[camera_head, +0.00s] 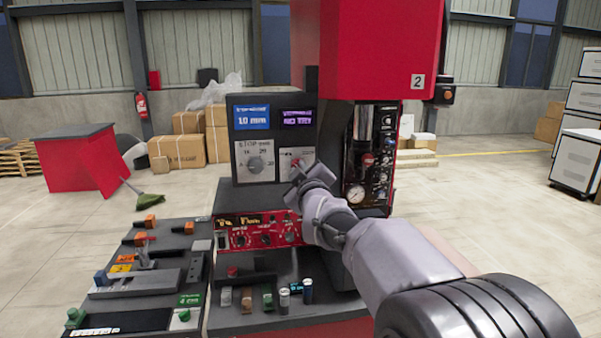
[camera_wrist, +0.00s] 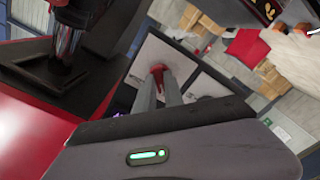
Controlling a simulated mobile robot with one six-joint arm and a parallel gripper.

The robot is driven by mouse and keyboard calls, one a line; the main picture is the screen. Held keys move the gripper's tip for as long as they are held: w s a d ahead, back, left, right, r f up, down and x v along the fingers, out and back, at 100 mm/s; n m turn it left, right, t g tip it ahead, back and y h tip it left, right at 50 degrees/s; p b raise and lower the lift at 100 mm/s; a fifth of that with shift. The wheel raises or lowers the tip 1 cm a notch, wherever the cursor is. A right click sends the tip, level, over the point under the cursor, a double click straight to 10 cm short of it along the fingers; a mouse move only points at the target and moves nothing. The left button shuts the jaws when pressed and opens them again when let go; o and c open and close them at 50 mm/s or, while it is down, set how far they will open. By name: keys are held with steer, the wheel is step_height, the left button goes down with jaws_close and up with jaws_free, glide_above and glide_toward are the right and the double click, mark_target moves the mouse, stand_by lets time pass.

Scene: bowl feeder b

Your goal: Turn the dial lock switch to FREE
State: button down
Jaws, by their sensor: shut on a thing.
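The dial lock switch is a small red lever on a white plate (camera_head: 300,153), on the right of the dark upright panel. My arm reaches in from the lower right, and my gripper (camera_head: 294,176) is at this plate and covers its lower part. In the wrist view, my gripper (camera_wrist: 163,78) has its two grey fingers shut on the red switch (camera_wrist: 158,71), against the pale plate. The lettering and the pointing direction of the switch are too small or covered to read.
Two small screens sit above, one blue (camera_head: 252,117) and one purple (camera_head: 297,119). A red control strip with knobs (camera_head: 240,234) is below. A red machine housing (camera_head: 375,50) and a gauge (camera_head: 356,194) stand right.

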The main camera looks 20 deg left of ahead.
stand_by(0.5)
steer(key=c, duration=1.4)
jaws_free()
steer(key=shift+c, duration=0.2)
steer(key=v, duration=1.7)
steer(key=shift+s+d+b, duration=0.15)
steer(key=shift+d+b, duration=0.05)
steer(key=shift+b, duration=0.1)
